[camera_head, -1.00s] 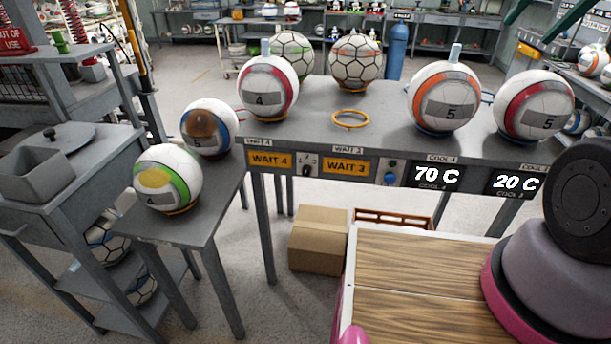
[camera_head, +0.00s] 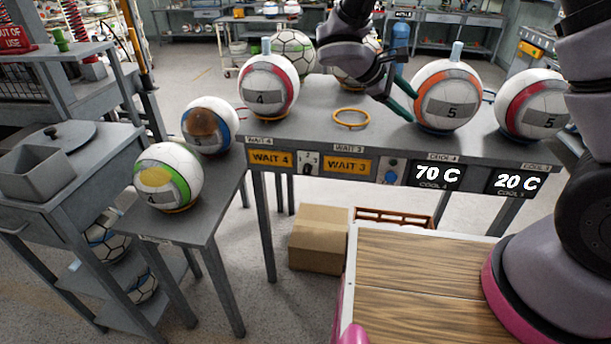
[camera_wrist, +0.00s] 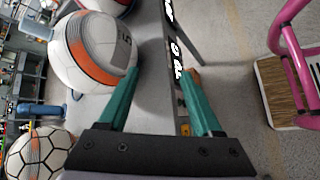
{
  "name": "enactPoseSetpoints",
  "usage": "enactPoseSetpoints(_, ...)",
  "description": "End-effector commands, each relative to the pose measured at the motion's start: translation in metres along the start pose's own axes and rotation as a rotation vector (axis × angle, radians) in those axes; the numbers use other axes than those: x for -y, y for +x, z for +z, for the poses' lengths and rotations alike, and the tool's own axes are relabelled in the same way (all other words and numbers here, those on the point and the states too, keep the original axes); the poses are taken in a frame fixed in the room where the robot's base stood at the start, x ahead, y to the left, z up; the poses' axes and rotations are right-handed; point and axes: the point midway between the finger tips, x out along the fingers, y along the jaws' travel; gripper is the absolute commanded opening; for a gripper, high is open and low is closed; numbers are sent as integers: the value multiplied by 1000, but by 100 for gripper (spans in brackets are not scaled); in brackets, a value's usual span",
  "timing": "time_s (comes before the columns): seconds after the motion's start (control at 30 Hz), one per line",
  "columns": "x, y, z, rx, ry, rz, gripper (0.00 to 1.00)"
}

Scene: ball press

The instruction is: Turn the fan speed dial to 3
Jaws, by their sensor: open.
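On the front of the grey table are two controls: a small white plate with a dark knob (camera_head: 308,163) between the WAIT 4 and WAIT 3 signs, and a blue knob (camera_head: 391,172) left of the 70 C display. Their markings are too small to read, so I cannot tell which is the fan speed dial or its setting. My gripper (camera_head: 402,101) is above the table, left of the orange-striped ball, apart from both controls. In the wrist view my gripper (camera_wrist: 157,74) has its teal fingers spread with nothing held.
The orange-striped ball (camera_head: 447,95) stands close beside my fingers and shows in the wrist view (camera_wrist: 92,52). A red-striped ball (camera_head: 268,86) and an empty orange ring (camera_head: 351,118) are on the table (camera_head: 330,98). A cardboard box (camera_head: 318,238) stands below.

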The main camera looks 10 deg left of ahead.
Motion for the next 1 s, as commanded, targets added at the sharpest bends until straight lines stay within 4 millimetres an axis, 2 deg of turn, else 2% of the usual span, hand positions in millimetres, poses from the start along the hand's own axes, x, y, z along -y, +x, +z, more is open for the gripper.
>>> enactPoseSetpoints(0.03,12,-1,-23,15,-82,76,66)
enactPoseSetpoints(0.17,36,-7,-78,37,-265,286,66)
enactPoseSetpoints(0.27,61,-14,-120,48,-400,456,66)
enactPoseSetpoints(0.4,109,-24,-177,47,-581,706,66)
enactPoseSetpoints(0.6,190,-35,-243,22,-803,1053,66)
enactPoseSetpoints(0.7,225,-37,-263,5,-878,1182,66)
enactPoseSetpoints(0.8,248,-38,-275,-9,-925,1266,66)
enactPoseSetpoints(0.9,258,-38,-281,-16,-947,1306,66)
enactPoseSetpoints(1.0,256,-36,-285,-17,-951,1314,66)
